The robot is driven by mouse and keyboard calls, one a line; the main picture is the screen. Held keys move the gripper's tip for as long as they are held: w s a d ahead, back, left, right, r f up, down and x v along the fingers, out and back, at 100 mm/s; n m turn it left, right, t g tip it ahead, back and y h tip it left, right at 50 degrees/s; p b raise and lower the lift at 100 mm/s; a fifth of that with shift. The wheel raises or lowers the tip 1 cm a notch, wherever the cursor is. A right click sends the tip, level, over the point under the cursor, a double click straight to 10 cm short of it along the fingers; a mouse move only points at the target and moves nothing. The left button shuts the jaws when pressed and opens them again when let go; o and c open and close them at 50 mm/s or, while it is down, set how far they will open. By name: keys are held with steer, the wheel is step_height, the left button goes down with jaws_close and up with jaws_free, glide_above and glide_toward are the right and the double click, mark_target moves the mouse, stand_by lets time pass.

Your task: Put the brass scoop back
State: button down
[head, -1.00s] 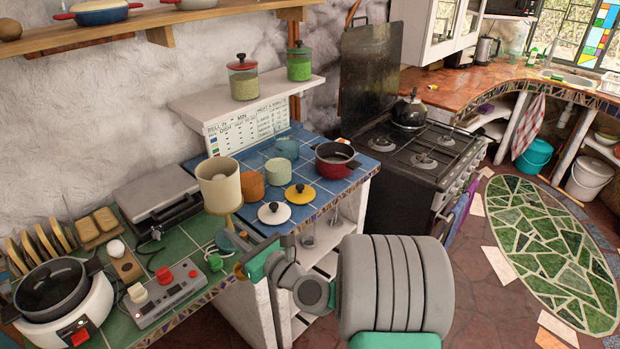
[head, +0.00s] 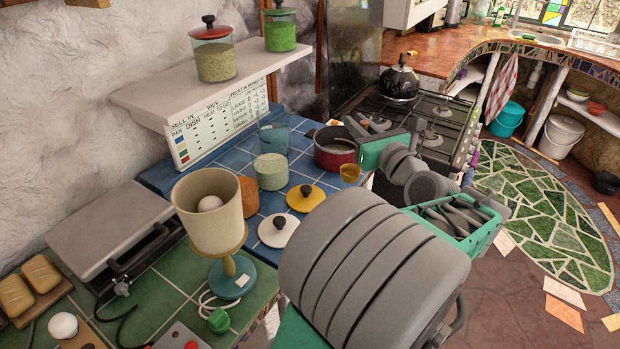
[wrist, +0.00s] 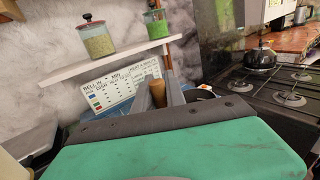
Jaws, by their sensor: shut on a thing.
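The brass scoop shows as a small brass cup (head: 349,172) in the head view, in front of the red pot (head: 334,150) at the right of the blue-tiled counter. Its wooden handle (wrist: 157,93) stands up between the fingers in the wrist view. My gripper (wrist: 160,101) is shut on this handle. In the head view my gripper (head: 352,140) is by the red pot, partly hidden by my wrist. The scoop seems held above the counter edge; I cannot tell its exact height. The wrist view hides the scoop's bowl.
A cream lamp (head: 208,208) stands at the front. A white lid (head: 278,231), yellow lid (head: 306,197) and several cups lie left of the pot. A shelf (head: 195,98) with red-lidded (head: 214,52) and green-lidded (head: 280,27) jars hangs above. The stove with its kettle (head: 398,82) is beyond.

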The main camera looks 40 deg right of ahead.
steer(key=w+d+f, duration=0.2)
steer(key=w+f, duration=0.4)
steer(key=w+d+f, duration=0.3)
steer(key=w+f, duration=0.3)
steer(key=shift+w+d+f, duration=0.25)
steer(key=shift+w+f, duration=0.1)
steer(key=shift+w, duration=0.05)
steer(key=shift+f, duration=0.15)
steer(key=c, duration=1.4)
jaws_free()
